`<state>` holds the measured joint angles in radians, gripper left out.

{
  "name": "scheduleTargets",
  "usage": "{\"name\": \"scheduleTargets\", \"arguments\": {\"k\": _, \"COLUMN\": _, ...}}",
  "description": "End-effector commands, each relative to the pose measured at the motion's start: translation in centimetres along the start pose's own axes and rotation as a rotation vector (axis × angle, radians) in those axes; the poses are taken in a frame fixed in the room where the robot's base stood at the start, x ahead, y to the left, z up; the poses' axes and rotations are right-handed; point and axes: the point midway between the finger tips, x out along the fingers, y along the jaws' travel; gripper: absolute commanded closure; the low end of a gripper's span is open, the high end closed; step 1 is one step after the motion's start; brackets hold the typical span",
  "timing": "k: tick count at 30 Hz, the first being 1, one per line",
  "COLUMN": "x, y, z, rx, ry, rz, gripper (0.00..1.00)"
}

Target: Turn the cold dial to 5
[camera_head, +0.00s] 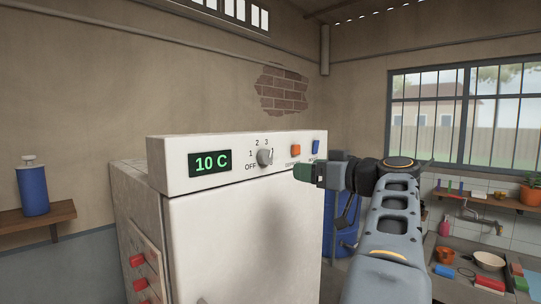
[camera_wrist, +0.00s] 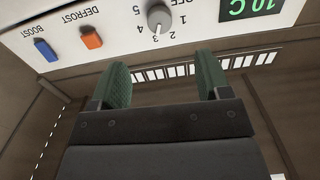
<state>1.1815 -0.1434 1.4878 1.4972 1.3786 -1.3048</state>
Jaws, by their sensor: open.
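The grey cold dial (camera_head: 264,157) is on the white fridge's top panel, right of the green "10 C" display (camera_head: 210,163). It also shows in the upside-down wrist view (camera_wrist: 159,18), ringed by OFF and numbers. Its light pointer mark seems to face about the 3; it is too small to be sure. My gripper (camera_head: 305,173) is in front of the panel's right part, right of and below the dial. In the wrist view, the green fingers of my gripper (camera_wrist: 163,78) are apart with nothing between them, not touching the dial.
An orange defrost button (camera_head: 295,150) and a blue boost button (camera_head: 316,147) sit right of the dial. The white fridge door (camera_head: 240,235) is below. A blue drum (camera_head: 341,225) stands behind my arm. A sink counter with small items is at right.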

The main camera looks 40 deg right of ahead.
Motion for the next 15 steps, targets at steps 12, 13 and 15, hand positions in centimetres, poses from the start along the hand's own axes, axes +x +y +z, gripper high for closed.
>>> {"name": "scheduleTargets", "arguments": {"k": 12, "x": 6.0, "y": 0.2, "z": -1.6, "rx": -0.029, "ry": 0.028, "rz": 0.000, "gripper": 0.30}}
{"name": "scheduleTargets", "arguments": {"k": 13, "x": 6.5, "y": 0.3, "z": -1.6, "rx": -0.028, "ry": 0.028, "rz": 0.001, "gripper": 0.30}}
{"name": "scheduleTargets", "arguments": {"k": 15, "x": 7.8, "y": 0.2, "z": -1.6, "rx": -0.028, "ry": 0.027, "rz": 0.001, "gripper": 0.30}}
